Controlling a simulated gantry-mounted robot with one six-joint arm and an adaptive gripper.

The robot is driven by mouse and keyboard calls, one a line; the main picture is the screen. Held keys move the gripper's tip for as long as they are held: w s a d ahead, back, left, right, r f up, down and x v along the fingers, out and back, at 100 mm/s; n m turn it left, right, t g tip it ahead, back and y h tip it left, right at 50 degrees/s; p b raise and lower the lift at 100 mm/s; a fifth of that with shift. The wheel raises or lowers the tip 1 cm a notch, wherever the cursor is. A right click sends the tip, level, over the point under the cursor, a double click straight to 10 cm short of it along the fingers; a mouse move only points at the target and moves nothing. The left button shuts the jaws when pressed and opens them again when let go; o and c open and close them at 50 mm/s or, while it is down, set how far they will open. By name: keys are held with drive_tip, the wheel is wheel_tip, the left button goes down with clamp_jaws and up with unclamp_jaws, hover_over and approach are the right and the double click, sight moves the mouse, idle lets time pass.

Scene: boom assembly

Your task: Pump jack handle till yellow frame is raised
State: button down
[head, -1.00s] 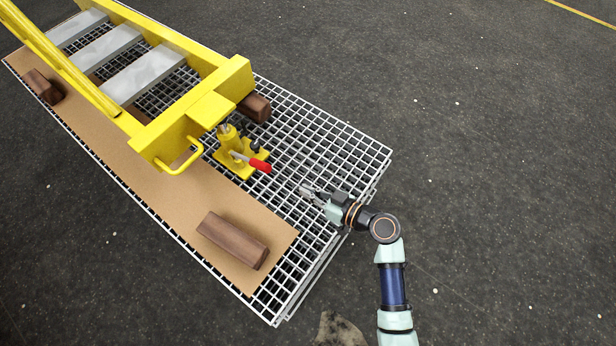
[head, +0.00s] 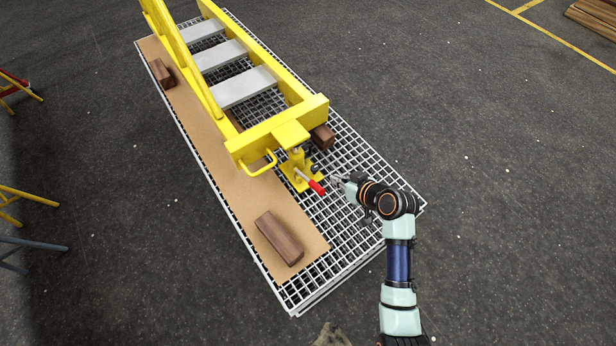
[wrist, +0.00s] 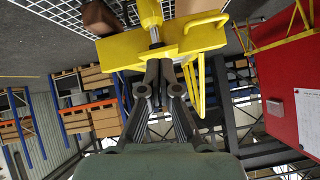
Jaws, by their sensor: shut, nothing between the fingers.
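The yellow frame (head: 265,135) spans the rack, with its near crossbar over the yellow jack (head: 297,171). The jack's silver ram (wrist: 155,36) meets the frame's crossbar in the upside-down wrist view (wrist: 185,40). The jack handle has a red grip (head: 317,187) pointing toward the lower right. My gripper (head: 335,179) is shut and empty, just right of the red grip's end; I cannot tell whether they touch. Its closed fingers also show in the wrist view (wrist: 166,75), where the red grip is not visible.
The frame stands over a metal grating (head: 350,235) with a brown board (head: 225,185). A wooden block (head: 279,238) lies on the board, and another (head: 322,137) sits beside the jack. The floor right of the grating is clear.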

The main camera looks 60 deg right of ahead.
drive_tip(key=shift+f, duration=0.1)
drive_tip(key=b, duration=0.4)
approach(309, 181)
drive_tip(key=shift+w+d+f, duration=0.25)
drive_tip(key=shift+w+d, duration=0.3)
drive_tip(key=shift+d, duration=0.05)
drive_tip(key=shift+w+d+f, duration=0.25)
drive_tip(key=shift+w+d, duration=0.3)
drive_tip(key=shift+d, duration=0.05)
drive_tip(key=shift+s+a+f, duration=0.1)
drive_tip(key=shift+a+f, duration=0.05)
drive_tip(key=shift+f, duration=0.15)
